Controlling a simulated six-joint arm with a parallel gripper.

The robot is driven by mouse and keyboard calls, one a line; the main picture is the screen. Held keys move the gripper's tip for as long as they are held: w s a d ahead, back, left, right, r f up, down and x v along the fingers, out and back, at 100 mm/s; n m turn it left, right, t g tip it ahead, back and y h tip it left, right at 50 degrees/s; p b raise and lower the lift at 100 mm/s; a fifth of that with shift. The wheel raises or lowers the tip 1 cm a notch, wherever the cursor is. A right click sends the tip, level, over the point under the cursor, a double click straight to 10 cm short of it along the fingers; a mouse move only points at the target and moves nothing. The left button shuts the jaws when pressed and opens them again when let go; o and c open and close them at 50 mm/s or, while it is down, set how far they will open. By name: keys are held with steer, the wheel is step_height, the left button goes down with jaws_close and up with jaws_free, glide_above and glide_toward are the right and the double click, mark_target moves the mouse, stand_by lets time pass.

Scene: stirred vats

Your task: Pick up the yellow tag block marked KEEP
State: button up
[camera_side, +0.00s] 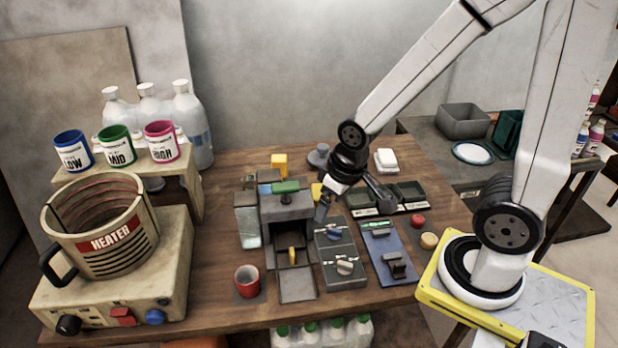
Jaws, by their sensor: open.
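Several small yellow pieces show in the side view, and no KEEP lettering is readable on any of them. A yellow block (279,162) stands at the back of the table. Another yellow piece (317,190) shows just left of my gripper, partly hidden. A small yellow piece (292,255) sits in the front opening of the grey fixture (287,208). I cannot tell which one is the KEEP tag. My gripper (350,201) is open, with its fingers spread above the table, right of the grey fixture. I see nothing held between them.
A heater vat (100,228) and a rack of LOW, MID and HIGH cups (117,148) stand at left. A red cup (248,281) is at the front. Dark trays (411,193) and a blue board (389,255) lie right.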

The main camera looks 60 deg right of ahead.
steer(key=shift+r, duration=0.1)
step_height(320, 180, up, 5)
steer(key=m+t+y, duration=0.8)
steer(key=m, duration=2.1)
glide_above(286, 157)
steer(key=s+d, duration=0.3)
steer(key=s, duration=0.1)
steer(key=f, duration=1.4)
steer(key=shift+w+a+f, duration=0.1)
steer(key=shift+w+a, duration=0.1)
steer(key=shift+w, duration=0.1)
steer(key=shift+f, duration=0.65)
steer(key=shift+x, duration=1.3)
